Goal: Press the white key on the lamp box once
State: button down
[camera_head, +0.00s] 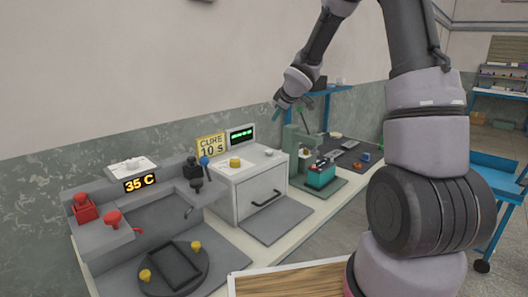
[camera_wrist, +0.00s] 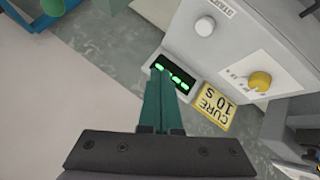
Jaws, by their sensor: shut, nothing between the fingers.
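The lamp box (camera_head: 250,200) is a pale grey-white box with a dark handle on its front. It also fills the upper right of the wrist view (camera_wrist: 250,45). Its round white key (camera_wrist: 205,26) sits on top beside a label that seems to read START; it is small in the head view (camera_head: 269,152). A yellow knob (camera_wrist: 260,81) is also on top. My gripper (camera_head: 276,112) is shut and empty, raised above and behind the box. In the wrist view its teal fingers (camera_wrist: 158,72) overlap the green display, apart from the key in the picture.
A green display (camera_head: 242,135) and a yellow CURE 10 S sign (camera_head: 211,145) stand behind the box. A grey station with a 35 C display (camera_head: 140,183) and red parts is at left. A teal battery holder (camera_head: 321,175) and a green stand (camera_head: 292,145) are at right.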

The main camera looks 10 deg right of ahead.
aim_at(271, 152)
jog(key=shift+w+a+f+n+y, duration=0.3)
jog(key=shift+w+a+f+n, duration=0.3)
jog(key=shift+a+f, duration=0.35)
jog(key=shift+d+f, duration=0.1)
jog(key=shift+f, duration=4.35)
jog(key=shift+f, duration=0.4)
jog(key=shift+f, duration=0.5)
jog(key=shift+r, duration=0.9)
